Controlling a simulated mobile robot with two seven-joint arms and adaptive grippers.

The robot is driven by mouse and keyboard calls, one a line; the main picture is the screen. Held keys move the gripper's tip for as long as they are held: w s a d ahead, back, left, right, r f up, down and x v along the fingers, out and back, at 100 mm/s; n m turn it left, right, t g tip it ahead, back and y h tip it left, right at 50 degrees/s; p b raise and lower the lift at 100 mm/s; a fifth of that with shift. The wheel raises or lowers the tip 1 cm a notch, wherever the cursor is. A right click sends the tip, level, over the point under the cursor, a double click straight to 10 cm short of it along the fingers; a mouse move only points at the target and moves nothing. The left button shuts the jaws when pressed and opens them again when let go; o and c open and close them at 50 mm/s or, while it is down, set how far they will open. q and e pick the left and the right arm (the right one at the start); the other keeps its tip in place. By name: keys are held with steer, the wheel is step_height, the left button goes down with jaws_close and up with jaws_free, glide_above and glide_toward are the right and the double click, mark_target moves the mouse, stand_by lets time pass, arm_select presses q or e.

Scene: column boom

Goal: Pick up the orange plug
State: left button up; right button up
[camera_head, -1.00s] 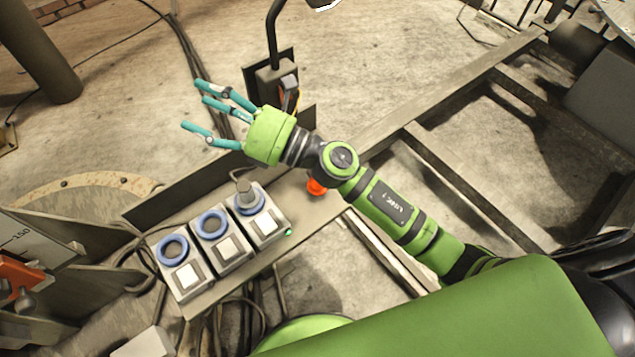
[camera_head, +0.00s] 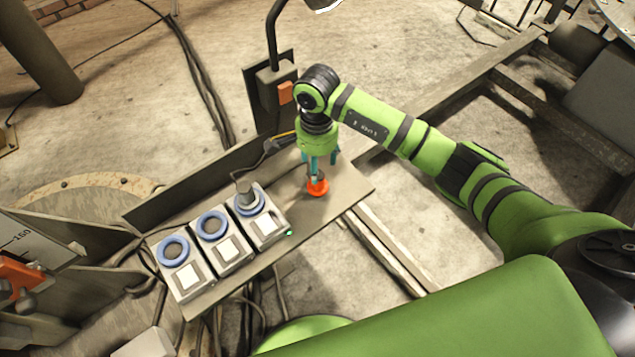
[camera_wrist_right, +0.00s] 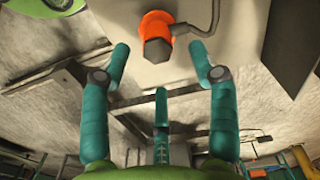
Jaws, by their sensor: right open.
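The orange plug (camera_head: 318,187) stands on the right part of the metal shelf (camera_head: 352,190). In the right wrist view the plug (camera_wrist_right: 157,27) shows an orange ring and a dark grey body, with a grey cable beside it. My right gripper (camera_head: 319,178) points down over the plug in the head view. Its teal fingers (camera_wrist_right: 160,75) are spread open in the right wrist view, and the plug lies just beyond the fingertips, between the two outer ones. I cannot tell whether any finger touches it. My left gripper is not in view.
Several grey socket boxes with blue rings (camera_head: 212,225) stand on the shelf to the left. A grey plug (camera_head: 246,193) sits in the nearest one. A bent lamp post (camera_head: 273,40) rises behind. The shelf's right end is clear.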

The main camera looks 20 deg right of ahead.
steer(key=f, duration=0.3)
steer(key=shift+s+f+p, duration=0.2)
steer(key=shift+f+p, duration=0.15)
steer(key=shift+f, duration=0.55)
jaws_close()
steer(key=shift+r, duration=0.15)
steer(key=r, duration=0.4)
steer(key=shift+d+r+b, duration=0.1)
steer(key=shift+d+b, duration=0.2)
steer(key=shift+b, duration=0.1)
steer(key=s+d+r+p, duration=0.1)
steer(key=s+d+r, duration=0.2)
steer(key=d+r, duration=0.7)
steer(key=shift+s+d+r, duration=0.2)
steer(key=shift+s+r, duration=0.1)
steer(key=shift+r, duration=0.5)
